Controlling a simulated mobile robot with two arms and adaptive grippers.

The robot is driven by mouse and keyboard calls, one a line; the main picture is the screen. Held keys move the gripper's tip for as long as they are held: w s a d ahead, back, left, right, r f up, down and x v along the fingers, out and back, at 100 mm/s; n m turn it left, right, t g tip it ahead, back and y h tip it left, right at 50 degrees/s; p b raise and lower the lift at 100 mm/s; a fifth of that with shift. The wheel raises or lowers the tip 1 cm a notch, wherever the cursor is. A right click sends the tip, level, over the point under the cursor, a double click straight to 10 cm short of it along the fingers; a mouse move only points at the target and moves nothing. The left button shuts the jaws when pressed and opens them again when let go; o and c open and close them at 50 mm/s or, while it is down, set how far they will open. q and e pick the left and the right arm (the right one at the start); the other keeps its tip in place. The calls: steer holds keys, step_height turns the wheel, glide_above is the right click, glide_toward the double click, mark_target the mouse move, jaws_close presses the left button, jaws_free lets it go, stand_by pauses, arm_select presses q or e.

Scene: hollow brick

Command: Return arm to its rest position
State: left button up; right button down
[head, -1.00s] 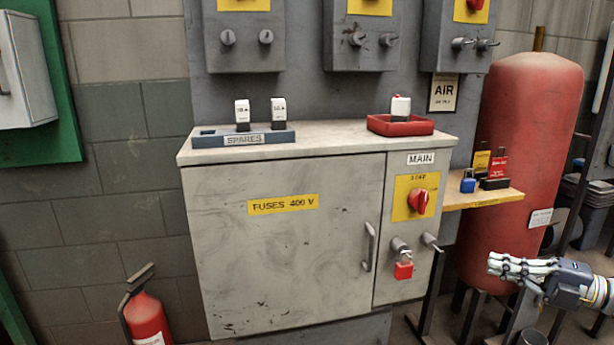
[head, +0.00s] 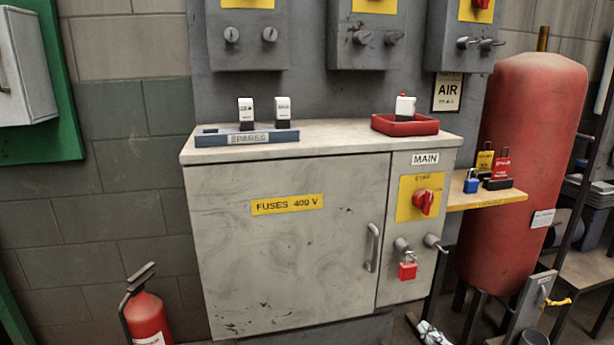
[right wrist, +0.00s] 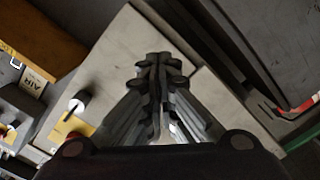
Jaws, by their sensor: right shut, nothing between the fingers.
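My right gripper (head: 431,333) shows at the bottom edge of the head view, below the right end of the grey fuse cabinet (head: 280,230). Only its finger part shows; the rest of the arm is out of the frame. In the right wrist view the fingers (right wrist: 157,75) are closed together with nothing between them, in front of a pale panel. My left gripper is not in view. The cabinet door is shut, and a red padlock (head: 407,271) hangs below the red main switch (head: 424,202).
A red tank (head: 525,150) stands to the right, beside a small shelf (head: 490,199) with padlocks and tags. A red tray (head: 405,125) and a spares block (head: 248,137) sit on the cabinet top. A fire extinguisher (head: 147,316) stands at lower left.

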steer(key=s+a+f+m+g+h+p, duration=0.1)
steer(key=s+a+f+m+g+p, duration=0.3)
steer(key=s+f, duration=0.6)
steer(key=s+a+f+m+g+h, duration=0.15)
steer(key=s+f+g, duration=0.5)
steer(key=s, duration=0.85)
steer(key=s+a+f+m+g+h+p, duration=0.1)
steer(key=s+a+f+m+g+p, duration=0.2)
steer(key=s+f, duration=0.75)
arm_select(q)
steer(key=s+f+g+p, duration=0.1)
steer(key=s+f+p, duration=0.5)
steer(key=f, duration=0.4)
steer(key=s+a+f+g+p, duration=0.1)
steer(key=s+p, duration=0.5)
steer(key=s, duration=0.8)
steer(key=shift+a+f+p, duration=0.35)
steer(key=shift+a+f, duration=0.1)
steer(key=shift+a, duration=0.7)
arm_select(e)
steer(key=s+d+f+g, duration=0.1)
steer(key=s+f, duration=0.1)
steer(key=s, duration=0.8)
steer(key=s+d+f+g, duration=0.1)
steer(key=s+f, duration=0.1)
steer(key=s, duration=0.8)
steer(key=shift+d+f+m, duration=0.35)
steer(key=shift+d+f, duration=0.05)
